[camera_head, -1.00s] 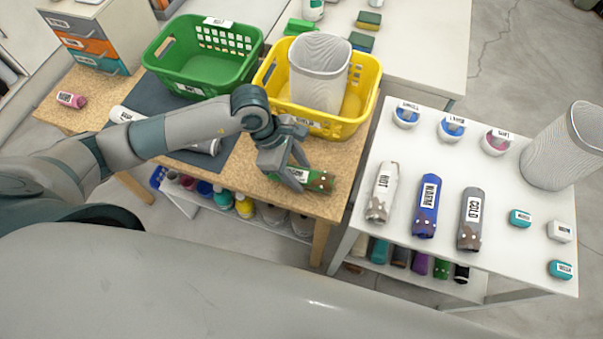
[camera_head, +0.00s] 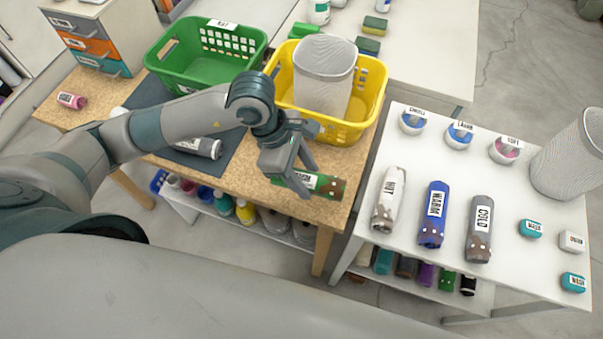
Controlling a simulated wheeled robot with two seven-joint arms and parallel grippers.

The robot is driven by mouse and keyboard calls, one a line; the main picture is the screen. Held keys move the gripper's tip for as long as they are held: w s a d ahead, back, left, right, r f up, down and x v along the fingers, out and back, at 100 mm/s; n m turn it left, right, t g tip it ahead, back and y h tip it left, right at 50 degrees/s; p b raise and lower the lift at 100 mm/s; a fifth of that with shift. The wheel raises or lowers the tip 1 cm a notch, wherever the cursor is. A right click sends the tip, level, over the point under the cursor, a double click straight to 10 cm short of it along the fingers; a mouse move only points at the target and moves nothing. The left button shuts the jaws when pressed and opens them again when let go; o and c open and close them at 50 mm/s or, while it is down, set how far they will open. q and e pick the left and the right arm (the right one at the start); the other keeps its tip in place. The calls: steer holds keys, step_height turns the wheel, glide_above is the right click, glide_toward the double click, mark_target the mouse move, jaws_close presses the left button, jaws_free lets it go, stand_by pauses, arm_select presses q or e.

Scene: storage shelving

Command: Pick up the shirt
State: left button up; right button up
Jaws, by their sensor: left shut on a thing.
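A green rolled shirt (camera_head: 331,187) with a white label and a brownish patterned end is at the front edge of the wooden table (camera_head: 238,178). My left gripper (camera_head: 291,176) reaches down from above and is shut on the roll near its left part. The fingers hide part of the roll. I cannot tell clearly whether the roll still touches the table. My right gripper is not in view.
A green basket (camera_head: 185,80) and a yellow basket (camera_head: 338,131), holding a pale bin (camera_head: 324,72), stand behind. The white table (camera_head: 400,260) at right has labelled rolls: HOT (camera_head: 387,205), WARM (camera_head: 433,220), COLD (camera_head: 479,235). Bottles sit below the wooden table.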

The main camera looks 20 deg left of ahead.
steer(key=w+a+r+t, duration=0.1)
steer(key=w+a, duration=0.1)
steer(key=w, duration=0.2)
arm_select(q)
steer(key=s+d+r+p, duration=0.2)
steer(key=s+d+r, duration=0.3)
steer(key=s, duration=0.2)
steer(key=shift+d+r, duration=0.15)
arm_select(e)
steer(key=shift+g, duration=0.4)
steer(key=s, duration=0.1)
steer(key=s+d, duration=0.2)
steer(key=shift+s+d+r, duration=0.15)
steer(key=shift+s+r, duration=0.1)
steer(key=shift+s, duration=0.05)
